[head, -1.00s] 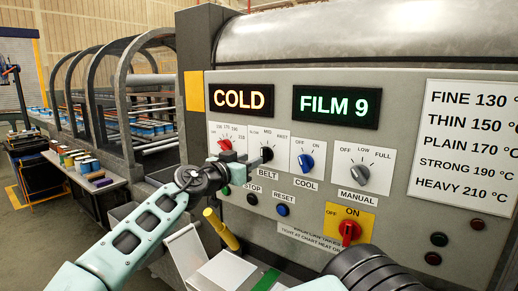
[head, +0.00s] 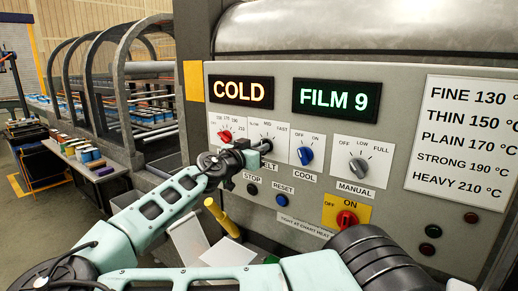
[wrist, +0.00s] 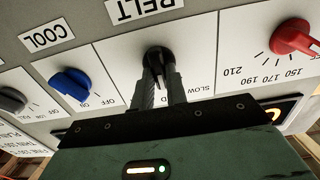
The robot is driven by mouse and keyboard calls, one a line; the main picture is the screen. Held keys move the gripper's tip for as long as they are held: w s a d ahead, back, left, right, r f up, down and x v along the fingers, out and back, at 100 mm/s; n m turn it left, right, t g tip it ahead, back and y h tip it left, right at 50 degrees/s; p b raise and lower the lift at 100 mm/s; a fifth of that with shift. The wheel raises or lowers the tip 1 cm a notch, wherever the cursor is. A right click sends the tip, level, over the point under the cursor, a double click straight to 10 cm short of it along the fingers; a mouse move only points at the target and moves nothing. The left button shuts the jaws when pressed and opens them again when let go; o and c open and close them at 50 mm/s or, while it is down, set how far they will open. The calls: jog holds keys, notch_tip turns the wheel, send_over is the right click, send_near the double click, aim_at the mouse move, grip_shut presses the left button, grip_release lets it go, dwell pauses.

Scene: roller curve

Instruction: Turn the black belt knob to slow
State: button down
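In the wrist view, which shows the panel upside down, the knob (wrist: 157,54) is at the tips of my gripper (wrist: 160,75). The two fingers are close together, one on each side of the knob's raised bar, and look shut on it. In the head view my gripper (head: 251,154) reaches the knob from the left and hides part of its label. The bar's exact pointing is partly hidden by the fingers.
A red temperature knob (head: 225,136) is left of the belt knob, and a blue cool knob (head: 305,155) is right of it. Stop (head: 253,188) and reset (head: 283,200) buttons are below. A yellow handle (head: 221,217) stands under my arm.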

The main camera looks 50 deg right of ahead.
jog(key=shift+n, duration=0.3)
jog(key=n+b, duration=0.2)
jog(key=n, duration=0.5)
jog(key=shift+w+b, duration=0.2)
jog(key=shift+b, duration=0.15)
jog(key=shift+n, duration=0.4)
jog(key=c, duration=1.4)
grip_release()
jog(key=shift+a+f, duration=0.1)
jog(key=shift+a, duration=0.05)
